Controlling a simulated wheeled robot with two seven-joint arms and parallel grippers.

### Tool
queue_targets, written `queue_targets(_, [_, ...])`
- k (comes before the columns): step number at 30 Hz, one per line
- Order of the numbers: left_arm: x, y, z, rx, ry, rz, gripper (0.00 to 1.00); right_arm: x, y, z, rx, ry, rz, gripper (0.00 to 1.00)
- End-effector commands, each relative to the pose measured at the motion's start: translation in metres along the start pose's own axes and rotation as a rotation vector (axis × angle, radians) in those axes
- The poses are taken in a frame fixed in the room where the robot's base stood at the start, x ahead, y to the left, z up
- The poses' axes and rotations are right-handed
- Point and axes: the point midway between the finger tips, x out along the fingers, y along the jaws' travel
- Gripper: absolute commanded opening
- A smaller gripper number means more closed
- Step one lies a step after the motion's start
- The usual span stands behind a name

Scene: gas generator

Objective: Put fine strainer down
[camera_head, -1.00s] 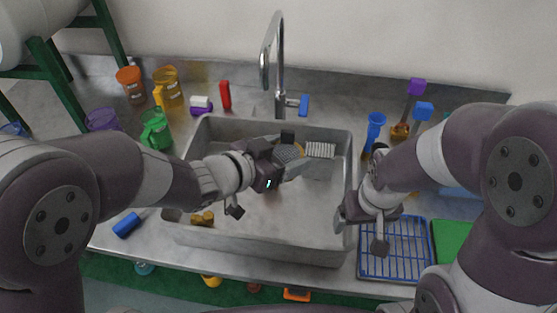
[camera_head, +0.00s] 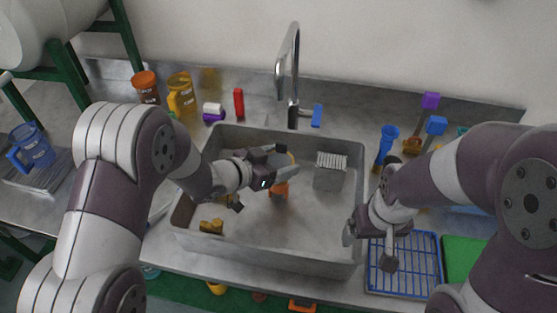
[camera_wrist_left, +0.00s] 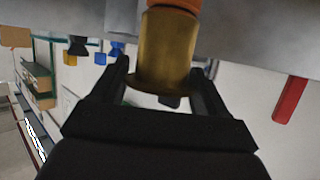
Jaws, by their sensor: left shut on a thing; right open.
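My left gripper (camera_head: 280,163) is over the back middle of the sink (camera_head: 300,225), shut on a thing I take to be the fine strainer. In the left wrist view the held part is a brass-coloured cylinder (camera_wrist_left: 165,45) with an orange end at the top edge, between the two black fingers (camera_wrist_left: 163,75). In the head view a thin yellow curve (camera_head: 291,156) shows at the fingertips; the rest is hidden. An orange piece (camera_head: 280,189) shows just below the gripper; I cannot tell if it is joined. My right gripper (camera_head: 368,240) is open and empty by the sink's right rim.
A grey ridged-top block (camera_head: 330,172) is at the sink's back right. The faucet (camera_head: 293,80) rises behind the sink. A yellow piece (camera_head: 212,226) lies at its front left. A blue wire rack (camera_head: 403,265) and green board (camera_head: 462,258) lie to the right.

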Motion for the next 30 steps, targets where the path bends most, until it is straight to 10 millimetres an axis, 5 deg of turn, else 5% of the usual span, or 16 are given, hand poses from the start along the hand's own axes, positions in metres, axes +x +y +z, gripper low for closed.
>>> queue_targets(5, [0.003, 0.000, 0.006, -0.001, 0.000, 0.000, 0.38, 0.004, 0.000, 0.001, 0.000, 0.000, 0.000, 0.89])
queue_targets(6, [0.002, 0.000, 0.005, 0.000, 0.000, 0.000, 0.87, 0.003, 0.000, 0.000, 0.000, 0.000, 0.000, 0.89])
queue_targets(8, [0.002, 0.000, 0.005, -0.001, 0.000, 0.000, 1.00, 0.003, 0.000, 0.000, 0.000, 0.000, 0.000, 0.89])
queue_targets(19, [-0.007, -0.001, -0.002, -0.001, 0.000, -0.003, 1.00, -0.001, 0.000, 0.000, 0.000, 0.000, 0.000, 0.89])
queue_targets(30, [-0.095, -0.001, -0.002, -0.002, 0.001, -0.004, 1.00, -0.007, 0.000, -0.001, 0.000, 0.000, 0.000, 0.89])
